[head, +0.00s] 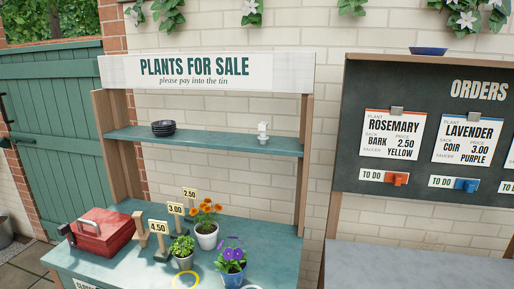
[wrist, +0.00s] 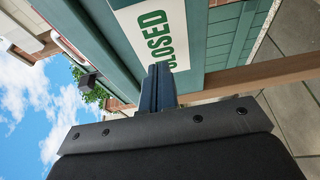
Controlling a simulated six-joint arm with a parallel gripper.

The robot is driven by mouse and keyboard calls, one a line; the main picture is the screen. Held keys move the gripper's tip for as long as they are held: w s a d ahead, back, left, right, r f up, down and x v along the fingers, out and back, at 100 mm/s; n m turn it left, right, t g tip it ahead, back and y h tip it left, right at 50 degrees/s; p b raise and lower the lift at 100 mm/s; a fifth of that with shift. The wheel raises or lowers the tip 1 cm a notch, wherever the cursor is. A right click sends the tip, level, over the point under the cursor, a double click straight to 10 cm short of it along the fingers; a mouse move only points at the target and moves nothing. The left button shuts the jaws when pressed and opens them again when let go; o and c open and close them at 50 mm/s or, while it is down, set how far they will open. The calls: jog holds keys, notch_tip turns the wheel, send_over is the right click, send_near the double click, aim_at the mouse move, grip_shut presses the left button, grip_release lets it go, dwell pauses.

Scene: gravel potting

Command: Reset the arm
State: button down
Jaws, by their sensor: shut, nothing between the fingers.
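My gripper (wrist: 159,72) shows only in the wrist view. Its dark fingers are together with nothing between them. They overlap the lower part of a white sign (wrist: 150,30) with green "CLOSED" lettering, in the picture; I cannot tell how far apart they are. The sign is on the green stall front. In the head view no part of my arm shows, and only the top edge of a sign (head: 86,285) is visible at the bottom.
On the stall counter (head: 125,272) stand a red tin (head: 102,232), price tags (head: 158,227) and potted plants (head: 206,225). A shelf (head: 220,142) holds dark saucers (head: 163,128). An orders board (head: 430,110) and a grey bench (head: 420,265) are at right.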

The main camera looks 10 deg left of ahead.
jog(key=shift+d, duration=0.85)
jog(key=s+d, duration=0.7)
jog(key=s, duration=0.2)
jog(key=w+a, duration=0.4)
jog(key=a, duration=0.1)
jog(key=w+a, duration=0.5)
jog(key=shift+a, duration=2.05)
jog(key=v, duration=1)
jog(key=shift+a, duration=0.2)
